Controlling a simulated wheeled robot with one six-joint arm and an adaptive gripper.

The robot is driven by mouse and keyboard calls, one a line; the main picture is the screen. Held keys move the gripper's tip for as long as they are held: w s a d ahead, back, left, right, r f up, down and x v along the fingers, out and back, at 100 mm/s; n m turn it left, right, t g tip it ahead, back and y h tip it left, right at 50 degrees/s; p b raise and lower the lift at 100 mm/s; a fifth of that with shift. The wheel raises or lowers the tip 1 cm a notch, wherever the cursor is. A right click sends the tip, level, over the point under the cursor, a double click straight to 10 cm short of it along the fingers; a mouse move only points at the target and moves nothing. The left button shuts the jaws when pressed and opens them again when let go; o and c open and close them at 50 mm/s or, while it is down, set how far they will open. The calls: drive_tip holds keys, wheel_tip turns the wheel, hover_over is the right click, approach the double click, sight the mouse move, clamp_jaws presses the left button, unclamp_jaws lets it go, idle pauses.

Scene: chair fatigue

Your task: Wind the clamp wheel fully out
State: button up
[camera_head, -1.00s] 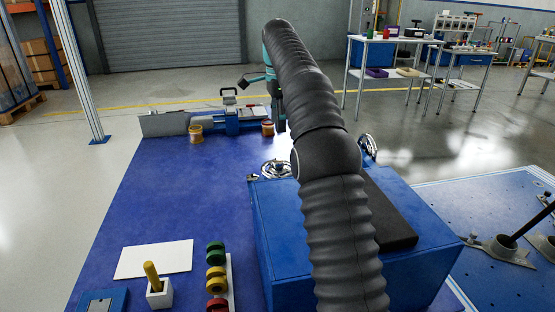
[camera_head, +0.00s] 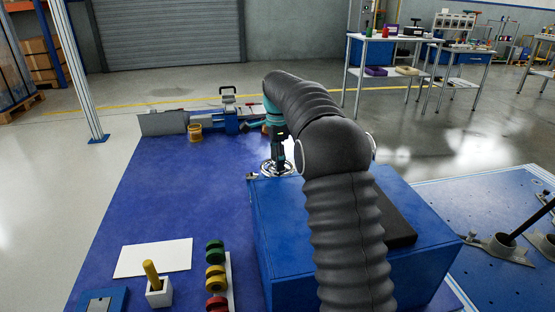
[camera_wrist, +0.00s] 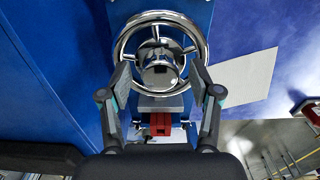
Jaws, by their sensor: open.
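A chrome handwheel with spokes and a round hub (camera_wrist: 160,65) fills the top middle of the wrist view. In the head view the chrome wheel (camera_head: 268,168) shows at the far left corner of the blue box, partly hidden by my gripper. My gripper (camera_wrist: 160,70) is open, with one finger on each side of the hub and both tips overlapping the rim in the picture. I cannot tell whether the fingers touch the wheel. In the head view my gripper (camera_head: 279,153) points down over the wheel. A red block (camera_wrist: 160,124) lies below the wheel in the wrist view.
The blue box (camera_head: 285,240) with a black pad (camera_head: 402,228) stands under my arm. A white sheet (camera_head: 153,258), a rack of coloured rings (camera_head: 216,278) and a yellow peg (camera_head: 151,272) are at the near left. The blue mat's middle (camera_head: 180,195) is clear.

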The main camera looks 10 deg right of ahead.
drive_tip(key=shift+f, duration=0.2)
drive_tip(key=c, duration=1.1)
drive_tip(key=shift+c, duration=0.2)
